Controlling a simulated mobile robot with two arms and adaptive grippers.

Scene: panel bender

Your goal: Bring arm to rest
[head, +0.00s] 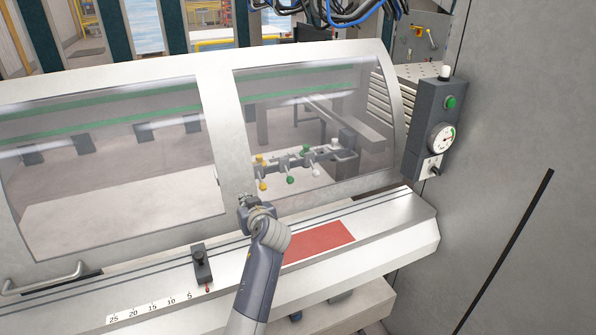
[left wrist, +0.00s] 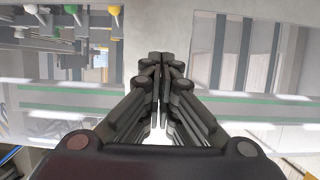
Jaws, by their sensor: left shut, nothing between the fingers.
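My left arm comes up from the bottom middle of the head view, over the front ledge of the machine. My left gripper (head: 246,201) is at the lower part of the hood's middle post, in front of the windowed hood (head: 226,130). In the left wrist view the fingers (left wrist: 160,60) are together with nothing between them. They point at the pale post between the two windows. I cannot tell whether the tips touch it. My right gripper is in neither view.
Behind the right window are valves with yellow, green and white knobs (head: 290,179). A red plate (head: 320,240) and a dark stop block (head: 201,265) are on the ledge. A hood handle (head: 42,279) is at left. A control box with gauge (head: 433,130) stands at right.

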